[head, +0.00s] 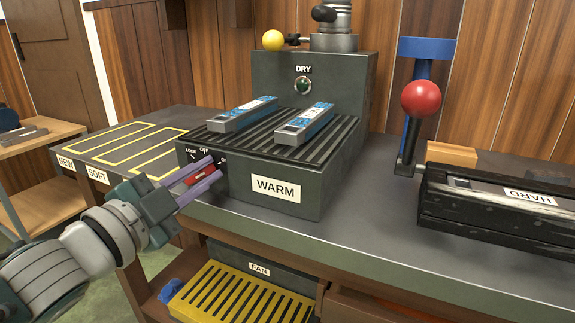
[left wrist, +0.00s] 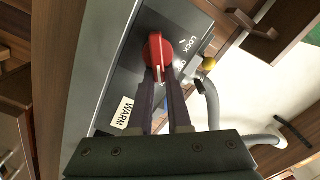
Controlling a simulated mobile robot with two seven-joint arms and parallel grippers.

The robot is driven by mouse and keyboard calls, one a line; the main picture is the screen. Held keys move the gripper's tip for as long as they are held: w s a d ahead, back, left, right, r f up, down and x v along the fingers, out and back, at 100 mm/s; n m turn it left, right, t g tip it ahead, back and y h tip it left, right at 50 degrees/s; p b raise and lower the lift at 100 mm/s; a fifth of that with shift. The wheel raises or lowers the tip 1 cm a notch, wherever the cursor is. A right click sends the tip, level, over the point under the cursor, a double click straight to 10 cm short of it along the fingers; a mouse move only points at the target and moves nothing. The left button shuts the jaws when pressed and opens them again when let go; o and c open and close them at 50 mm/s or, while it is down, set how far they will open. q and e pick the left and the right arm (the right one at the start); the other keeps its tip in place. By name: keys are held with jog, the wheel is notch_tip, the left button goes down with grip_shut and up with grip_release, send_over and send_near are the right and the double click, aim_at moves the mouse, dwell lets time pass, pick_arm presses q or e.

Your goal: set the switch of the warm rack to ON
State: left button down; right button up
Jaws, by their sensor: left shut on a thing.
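The warm rack (head: 240,190) is a dark grey box with a ribbed top and a WARM label (head: 276,189). Its red switch knob (head: 200,175) is on the front face at the left, below small LOCK, OFF and ON markings. My left gripper (head: 214,167) reaches in from the left and is shut on the knob. In the left wrist view the red knob (left wrist: 156,48) sits between my two dark fingers (left wrist: 160,78), with a white mark on it. The fingers partly cover the knob in the head view, so I cannot tell its exact setting. My right gripper is not in view.
Two blue-and-grey bars (head: 243,114) (head: 305,124) lie on the rack top. A DRY panel (head: 303,69) with a green lamp rises behind. A yellow FAN grate (head: 240,296) lies below.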

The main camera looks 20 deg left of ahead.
pick_arm(q)
jog(key=c, duration=1.1)
grip_release()
jog(key=shift+s+a+f, duration=0.1)
jog(key=shift+a+f, duration=0.15)
jog(key=shift+f, duration=0.15)
jog(key=shift+o, duration=1.2)
jog(key=shift+a, duration=0.15)
jog(key=shift+r, duration=0.15)
jog(key=shift+s, duration=0.1)
jog(key=shift+s+r, duration=0.1)
jog(key=shift+s, duration=0.2)
jog(key=s+p, duration=0.1)
jog(key=s, duration=0.8)
jog(key=shift+a+p, duration=0.35)
jog(key=shift+p, duration=0.05)
